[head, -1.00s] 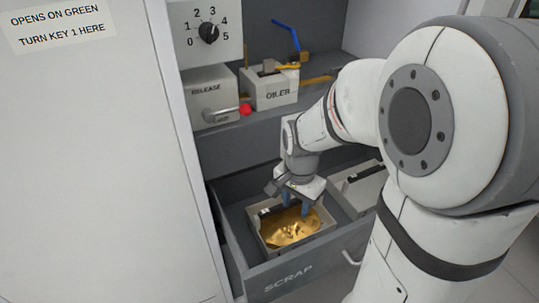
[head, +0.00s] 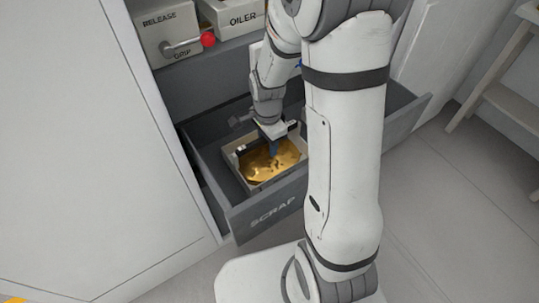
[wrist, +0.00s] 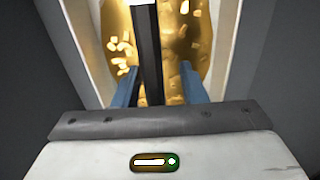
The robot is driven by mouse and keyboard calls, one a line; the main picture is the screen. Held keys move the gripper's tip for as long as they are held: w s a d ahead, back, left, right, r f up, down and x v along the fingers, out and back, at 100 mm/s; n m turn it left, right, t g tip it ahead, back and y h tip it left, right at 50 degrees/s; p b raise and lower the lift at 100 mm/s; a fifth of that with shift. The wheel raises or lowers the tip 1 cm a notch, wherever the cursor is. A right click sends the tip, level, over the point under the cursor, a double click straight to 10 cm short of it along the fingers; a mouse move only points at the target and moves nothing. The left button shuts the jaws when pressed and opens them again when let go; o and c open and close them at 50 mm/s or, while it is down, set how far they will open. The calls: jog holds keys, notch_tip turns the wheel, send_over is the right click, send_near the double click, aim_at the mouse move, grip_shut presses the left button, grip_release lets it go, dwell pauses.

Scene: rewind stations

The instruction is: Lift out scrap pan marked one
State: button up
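The scrap pan (head: 231,163) is a pale, open-topped box holding gold-coloured scrap (head: 262,167). It sits in the open grey drawer (head: 237,221) labelled SCRAP. No number on the pan is readable. My gripper (head: 272,150) points down over the pan. In the wrist view its blue fingers (wrist: 160,88) are spread, one on each side of a black handle bar (wrist: 148,50), with gaps on both sides. The bar lies nearer the left finger. The gripper is open. My arm hides the right part of the drawer.
Above the drawer is a shelf with a RELEASE box (head: 167,30) carrying a red-knobbed lever (head: 207,40), and an OILER box (head: 233,14). A white cabinet panel (head: 80,130) stands close on the left. Open floor (head: 450,220) lies to the right.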

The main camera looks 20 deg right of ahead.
jog(key=shift+f, duration=0.15)
grip_shut()
dwell(1.4)
